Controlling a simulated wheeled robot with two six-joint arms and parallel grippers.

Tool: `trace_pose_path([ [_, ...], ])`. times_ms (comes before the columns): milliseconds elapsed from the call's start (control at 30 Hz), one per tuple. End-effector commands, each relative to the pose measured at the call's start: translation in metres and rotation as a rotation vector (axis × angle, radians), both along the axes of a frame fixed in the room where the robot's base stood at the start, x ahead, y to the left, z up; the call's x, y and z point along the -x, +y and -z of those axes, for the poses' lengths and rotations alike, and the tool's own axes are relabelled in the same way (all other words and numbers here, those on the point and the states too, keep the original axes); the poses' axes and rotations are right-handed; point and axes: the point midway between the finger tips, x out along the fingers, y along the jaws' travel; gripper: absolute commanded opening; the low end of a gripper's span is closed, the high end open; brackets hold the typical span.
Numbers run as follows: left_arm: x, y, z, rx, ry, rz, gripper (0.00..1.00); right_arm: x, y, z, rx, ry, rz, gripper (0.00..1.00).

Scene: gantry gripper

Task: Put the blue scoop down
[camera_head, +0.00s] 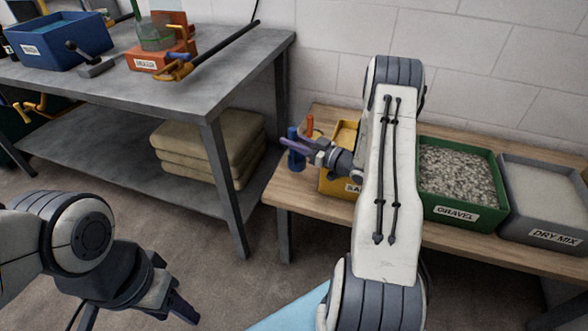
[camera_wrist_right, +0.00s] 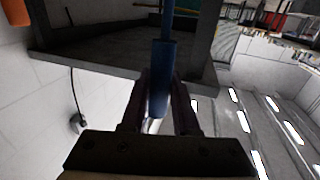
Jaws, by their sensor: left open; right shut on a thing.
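The blue scoop (camera_head: 296,158) is in my right gripper (camera_head: 300,145), at the left end of the wooden bench (camera_head: 292,190). In the right wrist view, the gripper (camera_wrist_right: 160,105) is shut on its blue handle (camera_wrist_right: 160,75). The handle lies between the two fingers and runs on past their tips. The far end of the scoop is not clear in either view. In the head view I cannot tell whether the scoop touches the bench. My left gripper (camera_head: 178,303) is open and empty at the lower left, over the floor.
A yellow bin (camera_head: 335,183), a green gravel bin (camera_head: 463,213) and a grey dry mix bin (camera_head: 545,232) stand on the wooden bench. An orange upright thing (camera_head: 309,125) is close behind my right gripper. A metal table (camera_head: 130,90) with a blue bin (camera_head: 65,45) stands left.

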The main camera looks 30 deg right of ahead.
Motion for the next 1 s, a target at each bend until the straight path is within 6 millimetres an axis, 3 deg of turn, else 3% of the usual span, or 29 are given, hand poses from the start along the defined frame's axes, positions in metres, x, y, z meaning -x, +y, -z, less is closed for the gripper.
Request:
trace_pose_path([
  [100,0.0,0.0,0.004,0.0,0.0,0.0,0.5,0.0,0.0,0.02,0.0,-0.001,-0.001,0.0],
  [267,0.0,0.0,0.005,0.0,0.0,0.0,0.5,0.0,0.0,0.031,0.0,-0.001,-0.001,0.0],
  [500,0.0,0.0,0.011,0.0,0.0,0.0,0.5,0.0,0.0,0.063,0.0,-0.001,-0.001,0.0],
  [867,0.0,0.0,0.014,0.0,0.0,0.0,0.5,0.0,0.001,0.068,0.001,-0.002,-0.002,0.0],
  [900,0.0,0.0,0.014,0.0,0.0,0.0,0.5,0.0,0.001,0.068,0.002,-0.001,-0.002,0.32],
  [967,0.0,0.0,0.013,0.0,0.0,0.0,0.5,0.0,0.001,0.067,0.002,-0.001,-0.002,0.55],
  [1000,0.0,0.0,0.013,0.0,0.0,0.0,0.5,0.0,0.001,0.067,0.002,-0.001,-0.002,0.59],
])
